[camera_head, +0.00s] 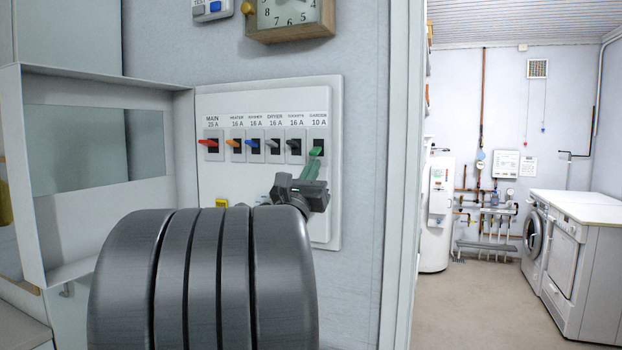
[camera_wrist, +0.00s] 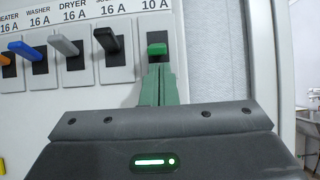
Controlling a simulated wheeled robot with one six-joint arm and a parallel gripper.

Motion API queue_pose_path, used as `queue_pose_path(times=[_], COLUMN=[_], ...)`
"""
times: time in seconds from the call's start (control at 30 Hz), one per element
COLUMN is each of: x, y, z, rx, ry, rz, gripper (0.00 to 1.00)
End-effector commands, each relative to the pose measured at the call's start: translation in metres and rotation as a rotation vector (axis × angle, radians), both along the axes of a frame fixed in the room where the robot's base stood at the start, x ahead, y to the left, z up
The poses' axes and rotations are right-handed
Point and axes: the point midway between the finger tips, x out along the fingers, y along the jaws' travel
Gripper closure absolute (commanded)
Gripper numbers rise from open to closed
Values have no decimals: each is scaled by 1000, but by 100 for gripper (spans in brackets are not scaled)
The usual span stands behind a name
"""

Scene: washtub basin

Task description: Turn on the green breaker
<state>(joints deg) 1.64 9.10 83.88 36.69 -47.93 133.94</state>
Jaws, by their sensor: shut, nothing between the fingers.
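The green breaker (camera_wrist: 157,49) is at the right end of the breaker row, under the label 10 A. Its short green lever shows just above my fingertips in the wrist view. In the head view the green breaker (camera_head: 317,151) is partly covered by my gripper (camera_head: 313,164). My gripper (camera_wrist: 158,70) has greenish fingers, shut together and empty, pointing at the panel just below the lever. I cannot tell whether the fingertips touch the lever. The lower part of the breaker is hidden behind the fingers.
Other breakers sit to the left: red (camera_head: 210,142), orange (camera_head: 235,143), blue (camera_head: 253,144), grey (camera_head: 273,144) and black (camera_head: 294,145). The open panel door (camera_head: 100,80) stands at the left. A clock (camera_head: 290,15) hangs above. A door frame (camera_head: 403,180) is at the right.

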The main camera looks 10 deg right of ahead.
Motion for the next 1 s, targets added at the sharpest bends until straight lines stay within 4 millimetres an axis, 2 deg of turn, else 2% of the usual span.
queue_pose_path(times=[1.0], x=[-4], y=[3], z=[8], rx=[40], ry=[61], rz=[1], gripper=[100])
